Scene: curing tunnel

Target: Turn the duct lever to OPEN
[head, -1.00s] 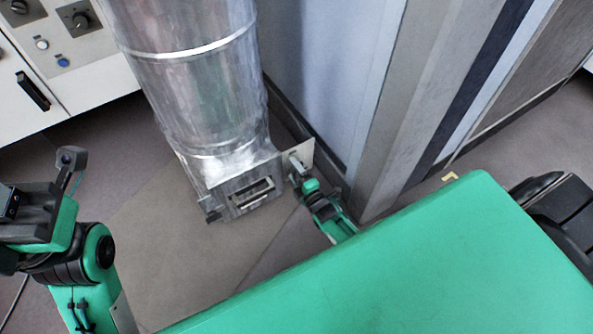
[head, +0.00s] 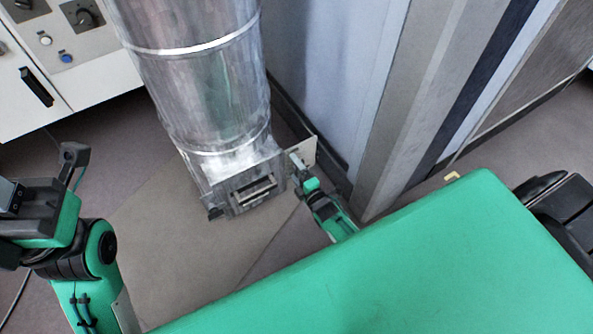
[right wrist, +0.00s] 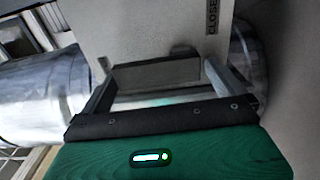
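The silver duct (head: 205,75) stands upright in the head view, with a pale plate (head: 306,152) at its lower right side. My right gripper (head: 296,162) is at this plate, and the lever is mostly hidden there. In the right wrist view, the plate (right wrist: 150,28) fills the top middle and carries the word CLOSE, cut off at the edge. A dark grey bar (right wrist: 158,74), apparently the lever handle, lies between the widely spaced fingers of my right gripper (right wrist: 160,78). Contact cannot be told. My left gripper (head: 72,155) is at the far left, away from the duct.
A slotted outlet box (head: 252,193) forms the duct's foot. A pale wall panel (head: 335,75) and a grey post (head: 405,110) stand close right of the plate. A control cabinet (head: 65,85) is at the upper left. Floor (head: 180,250) is clear before the duct.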

